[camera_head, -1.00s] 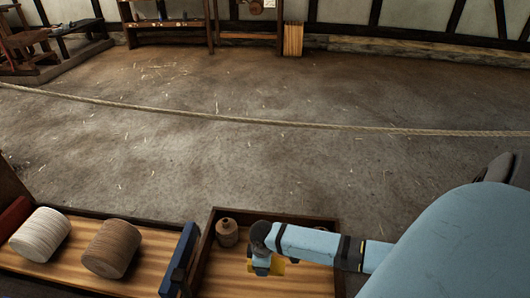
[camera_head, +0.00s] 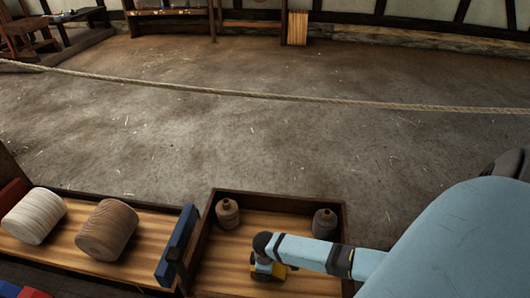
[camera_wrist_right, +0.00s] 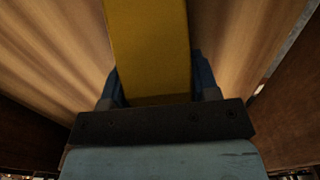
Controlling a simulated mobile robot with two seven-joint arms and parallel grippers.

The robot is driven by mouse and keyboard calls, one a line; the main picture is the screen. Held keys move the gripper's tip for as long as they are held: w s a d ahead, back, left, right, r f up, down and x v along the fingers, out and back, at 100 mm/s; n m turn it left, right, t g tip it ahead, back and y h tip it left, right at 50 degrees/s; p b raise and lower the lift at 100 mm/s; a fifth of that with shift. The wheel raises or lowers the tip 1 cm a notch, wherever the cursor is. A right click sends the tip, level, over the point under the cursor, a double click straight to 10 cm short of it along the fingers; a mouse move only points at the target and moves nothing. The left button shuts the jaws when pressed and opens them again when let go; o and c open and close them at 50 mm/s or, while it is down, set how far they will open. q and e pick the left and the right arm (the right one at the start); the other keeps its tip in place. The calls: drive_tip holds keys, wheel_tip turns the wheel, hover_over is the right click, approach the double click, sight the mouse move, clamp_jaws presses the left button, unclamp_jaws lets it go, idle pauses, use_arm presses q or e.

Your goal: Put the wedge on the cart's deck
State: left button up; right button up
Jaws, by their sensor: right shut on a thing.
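My right gripper (camera_head: 267,270) is shut on a yellow block, which I take for the wedge (camera_head: 291,268). Only a small part of the block shows in the head view. In the right wrist view the yellow block (camera_wrist_right: 150,50) runs up between the two blue fingers (camera_wrist_right: 157,88); its full shape cannot be seen. The gripper and block are over the wooden floor of a walled tray (camera_head: 225,268); whether the block touches it, I cannot tell. To its left is a wooden deck (camera_head: 140,262), perhaps the cart's. My left gripper is not in view.
A blue bar (camera_head: 177,246) stands between deck and tray. A brown bottle (camera_head: 228,213) and a grey bottle (camera_head: 325,224) stand in the tray. A rope (camera_head: 270,97) spans the floor beyond.

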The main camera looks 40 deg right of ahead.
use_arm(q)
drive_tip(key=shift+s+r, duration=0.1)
use_arm(e)
drive_tip(key=shift+r, duration=0.15)
drive_tip(key=o, duration=1)
drive_tip(key=shift+f, duration=0.2)
wheel_tip(320, 180, up, 7)
drive_tip(key=p, duration=0.4)
wheel_tip(320, 180, up, 4)
drive_tip(key=shift+r+p, duration=0.1)
drive_tip(key=shift+p, duration=0.85)
drive_tip(key=shift+r, duration=0.6)
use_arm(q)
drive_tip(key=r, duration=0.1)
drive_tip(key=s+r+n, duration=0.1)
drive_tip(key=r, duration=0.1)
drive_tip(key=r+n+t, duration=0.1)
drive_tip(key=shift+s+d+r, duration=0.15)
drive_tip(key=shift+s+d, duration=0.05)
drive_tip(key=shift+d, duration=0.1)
